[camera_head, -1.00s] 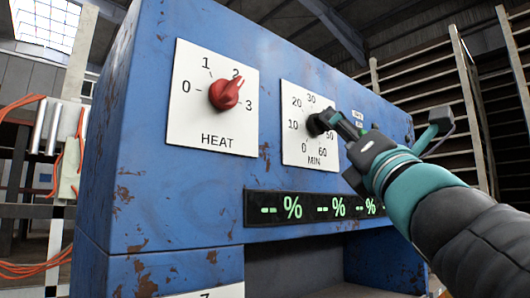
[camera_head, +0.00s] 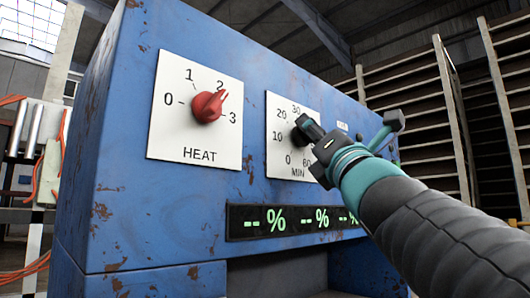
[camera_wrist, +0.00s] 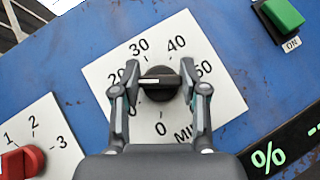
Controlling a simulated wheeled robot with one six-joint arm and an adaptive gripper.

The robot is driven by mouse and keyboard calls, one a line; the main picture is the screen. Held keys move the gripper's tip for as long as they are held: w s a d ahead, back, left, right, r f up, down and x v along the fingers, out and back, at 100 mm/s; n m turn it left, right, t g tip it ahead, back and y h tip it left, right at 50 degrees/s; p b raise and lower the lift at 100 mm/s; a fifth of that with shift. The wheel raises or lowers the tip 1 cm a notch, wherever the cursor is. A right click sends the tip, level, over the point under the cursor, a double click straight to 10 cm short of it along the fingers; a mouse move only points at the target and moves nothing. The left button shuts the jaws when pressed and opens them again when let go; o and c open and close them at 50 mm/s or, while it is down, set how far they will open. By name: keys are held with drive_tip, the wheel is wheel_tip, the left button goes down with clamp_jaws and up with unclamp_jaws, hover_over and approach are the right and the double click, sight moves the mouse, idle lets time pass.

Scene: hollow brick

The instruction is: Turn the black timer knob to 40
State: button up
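The black timer knob (camera_wrist: 160,84) sits on a white MIN dial plate (camera_head: 279,150) on the blue panel. In the wrist view, its white pointer line points left, about toward 20; the 10 mark is hidden behind a finger. 40 is at the plate's upper right there. My gripper (camera_wrist: 160,82) has one finger at each end of the knob's bar, and both fingers appear to touch it. In the head view, my gripper (camera_head: 308,130) reaches the knob from the right and partly covers it and the plate.
A red HEAT knob (camera_head: 209,106) on its own white plate is left of the timer. A green ON button (camera_wrist: 283,12) is right of it. A dark display (camera_head: 290,220) with green percent signs runs below. Shelving (camera_head: 420,110) stands behind on the right.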

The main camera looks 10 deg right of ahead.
drive_tip(key=shift+a+m+h, duration=0.1)
drive_tip(key=shift+m+h, duration=0.5)
drive_tip(key=shift+m+h+b, duration=0.6)
drive_tip(key=shift+m+h, duration=0.1)
drive_tip(key=shift+m, duration=0.3)
drive_tip(key=shift+m+g+h+b, duration=0.45)
drive_tip(key=shift+m+g+h, duration=0.55)
drive_tip(key=shift+m+h, duration=0.75)
drive_tip(key=shift+m, duration=0.65)
drive_tip(key=m+g+p, duration=0.1)
drive_tip(key=m+g+h+p, duration=0.1)
drive_tip(key=m, duration=0.1)
drive_tip(key=shift+r+g, duration=0.3)
drive_tip(key=shift+r, duration=0.05)
drive_tip(key=m+g, duration=0.1)
drive_tip(key=m+g+p, duration=0.1)
drive_tip(key=m, duration=0.1)
drive_tip(key=shift+f+h, duration=0.2)
drive_tip(key=shift+h, duration=0.05)
drive_tip(key=shift+f+m+g+y, duration=0.1)
drive_tip(key=shift+m+g+y, duration=0.4)
drive_tip(key=shift+m+g, duration=1.3)
drive_tip(key=shift+g, duration=0.3)
